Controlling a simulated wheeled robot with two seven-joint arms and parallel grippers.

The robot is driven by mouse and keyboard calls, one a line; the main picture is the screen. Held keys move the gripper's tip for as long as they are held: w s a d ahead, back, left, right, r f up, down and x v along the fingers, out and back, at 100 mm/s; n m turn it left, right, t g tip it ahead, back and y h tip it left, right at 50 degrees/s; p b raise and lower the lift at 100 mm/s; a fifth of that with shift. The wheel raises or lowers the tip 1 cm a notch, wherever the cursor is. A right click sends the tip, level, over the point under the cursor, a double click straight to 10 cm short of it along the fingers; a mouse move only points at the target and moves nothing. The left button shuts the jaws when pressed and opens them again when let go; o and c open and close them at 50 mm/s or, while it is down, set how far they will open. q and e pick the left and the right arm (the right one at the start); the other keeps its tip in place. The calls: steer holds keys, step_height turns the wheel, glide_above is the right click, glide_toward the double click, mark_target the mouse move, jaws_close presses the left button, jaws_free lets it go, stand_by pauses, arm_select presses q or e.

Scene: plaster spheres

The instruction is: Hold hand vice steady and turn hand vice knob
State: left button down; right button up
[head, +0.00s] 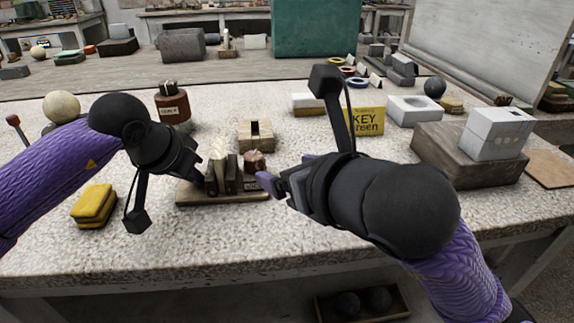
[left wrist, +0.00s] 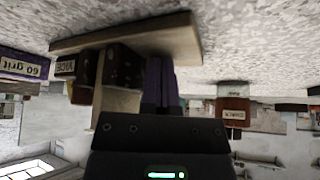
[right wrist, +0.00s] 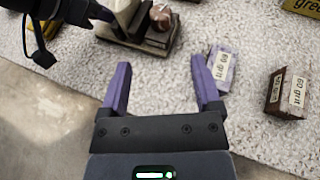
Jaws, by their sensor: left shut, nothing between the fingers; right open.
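The hand vice (head: 232,174) has a pale upright body between dark jaws on a flat board (head: 225,199), with a VICE label at its right. A round brown knob (head: 254,159) is at its right side; it also shows in the right wrist view (right wrist: 160,17). My left gripper (head: 203,182) is shut and empty at the vice's left side. In the left wrist view its purple fingers (left wrist: 160,82) are together close beside the dark jaw; I cannot tell if they touch. My right gripper (right wrist: 160,88) is open and empty, just right of the knob and apart from it.
A slotted wooden block (head: 256,135) stands behind the vice. A yellow sponge (head: 93,205) lies to the left, and a yellow box (head: 367,121) stands back right. A grey block (head: 440,156) stands at the right.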

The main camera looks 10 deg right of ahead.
steer(key=w+a+n+g, duration=0.1)
steer(key=w+n+g, duration=0.1)
steer(key=w+g, duration=0.15)
steer(key=n+g+h, duration=0.2)
steer(key=n+g, duration=0.3)
steer(key=g, duration=0.1)
glide_toward(254, 156)
steer(key=shift+y, duration=0.3)
steer(key=x, duration=0.9)
steer(key=shift+w+d+f, duration=0.1)
steer(key=shift+d+f, duration=0.1)
steer(key=shift+f, duration=0.1)
jaws_close()
